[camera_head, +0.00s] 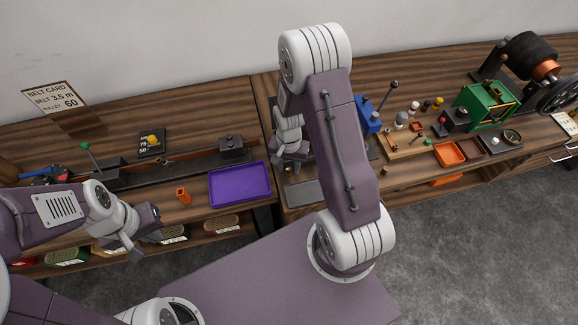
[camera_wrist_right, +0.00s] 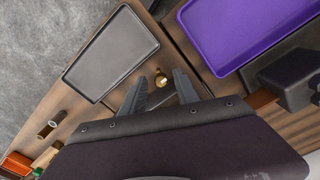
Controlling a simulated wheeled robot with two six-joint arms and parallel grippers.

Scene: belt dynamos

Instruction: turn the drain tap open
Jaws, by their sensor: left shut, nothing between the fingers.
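In the head view my right gripper (camera_head: 290,165) is over the bench beside the blue device, and I cannot make out the brass piece there. My left gripper (camera_head: 146,244) is shut and empty in front of the left bench.
The grey tray (camera_head: 303,192) lies near the bench's front edge; a purple tray (camera_head: 240,202) lies left of it. A blue device (camera_head: 369,115) with a lever stands just right of my right arm. Small parts and an orange tray (camera_head: 448,153) lie further right.

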